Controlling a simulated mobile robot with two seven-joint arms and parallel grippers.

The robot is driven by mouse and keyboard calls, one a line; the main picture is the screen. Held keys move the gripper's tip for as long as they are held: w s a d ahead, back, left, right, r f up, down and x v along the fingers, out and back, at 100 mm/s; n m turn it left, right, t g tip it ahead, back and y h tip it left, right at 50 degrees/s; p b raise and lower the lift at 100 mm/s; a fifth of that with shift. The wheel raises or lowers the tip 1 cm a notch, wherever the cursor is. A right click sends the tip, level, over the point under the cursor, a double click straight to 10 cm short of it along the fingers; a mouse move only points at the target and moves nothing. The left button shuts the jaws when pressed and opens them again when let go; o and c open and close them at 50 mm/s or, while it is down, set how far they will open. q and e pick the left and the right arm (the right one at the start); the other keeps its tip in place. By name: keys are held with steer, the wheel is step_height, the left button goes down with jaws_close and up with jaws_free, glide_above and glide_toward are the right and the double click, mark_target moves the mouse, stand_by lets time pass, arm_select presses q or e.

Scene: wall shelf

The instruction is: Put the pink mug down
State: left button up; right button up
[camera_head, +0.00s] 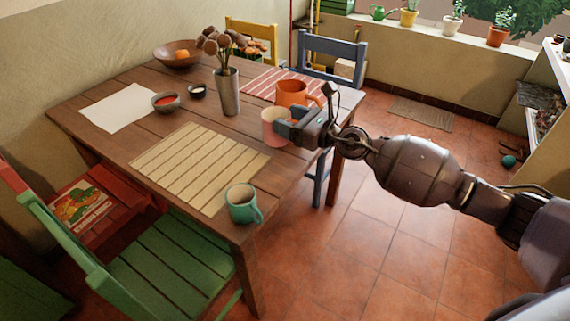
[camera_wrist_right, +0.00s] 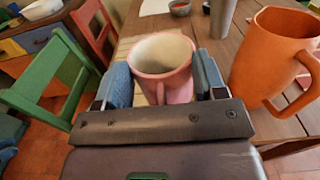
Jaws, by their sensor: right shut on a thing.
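The pink mug (camera_head: 273,127) is at the right edge of the wooden table in the head view. In the right wrist view the pink mug (camera_wrist_right: 162,62) stands upright between the blue finger pads, its handle towards the palm. My right gripper (camera_head: 287,126) is shut on it; in the right wrist view its fingers (camera_wrist_right: 162,80) lie on either side of the mug. I cannot tell whether the mug's base touches the table (camera_head: 190,105). My left gripper is not in view.
An orange pitcher (camera_head: 293,93) stands close behind the pink mug. A teal mug (camera_head: 240,204) is at the near corner, beside a slatted placemat (camera_head: 198,163). A metal vase (camera_head: 229,95) with dried flowers stands to the left. Bare table lies between the placemat and pink mug.

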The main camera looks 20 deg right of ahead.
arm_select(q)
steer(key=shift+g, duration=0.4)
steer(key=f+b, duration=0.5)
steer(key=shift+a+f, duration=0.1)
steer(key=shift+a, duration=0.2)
arm_select(e)
step_height(320, 180, down, 9)
